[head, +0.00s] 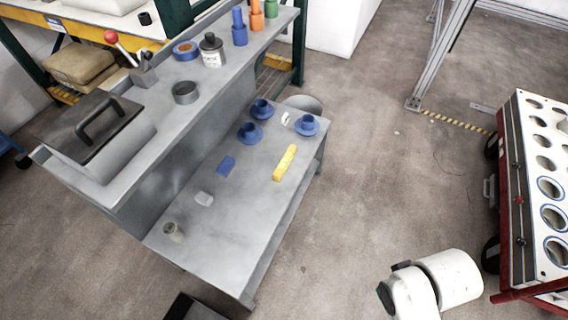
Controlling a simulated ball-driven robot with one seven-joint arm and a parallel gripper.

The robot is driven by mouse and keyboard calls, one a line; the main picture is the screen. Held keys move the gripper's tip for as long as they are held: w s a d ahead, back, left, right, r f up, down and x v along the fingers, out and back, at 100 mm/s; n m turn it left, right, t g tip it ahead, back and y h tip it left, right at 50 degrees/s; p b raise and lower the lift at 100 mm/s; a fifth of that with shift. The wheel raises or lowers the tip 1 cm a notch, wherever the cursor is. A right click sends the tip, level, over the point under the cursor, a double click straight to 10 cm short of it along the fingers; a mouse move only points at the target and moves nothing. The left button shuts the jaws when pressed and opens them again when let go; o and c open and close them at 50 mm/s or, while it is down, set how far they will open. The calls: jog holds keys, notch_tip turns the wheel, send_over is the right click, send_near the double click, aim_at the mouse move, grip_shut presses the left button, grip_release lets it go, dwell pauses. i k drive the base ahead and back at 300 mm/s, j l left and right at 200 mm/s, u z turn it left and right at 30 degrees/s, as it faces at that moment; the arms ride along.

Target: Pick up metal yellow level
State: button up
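The yellow level (284,163) is a small yellow bar lying on the lower grey shelf of a metal workbench (240,200), near that shelf's right edge. It lies at a slant and nothing covers it. White rounded links of my arm (445,280) show at the lower right, over the floor and well apart from the level. My gripper's fingers cannot be seen in the head view.
Blue flanged parts (307,125) stand behind the level; a blue block (226,166) lies to its left. A red-framed cart (540,190) stands right.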

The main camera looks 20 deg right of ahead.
aim_at(282, 167)
jog(key=i+l+u, duration=0.2)
jog(key=i+l, duration=0.3)
jog(key=i, duration=0.2)
jog(key=i+l+u, duration=0.2)
jog(key=i+l, duration=0.4)
jog(key=i+j, duration=0.05)
jog(key=i, duration=0.05)
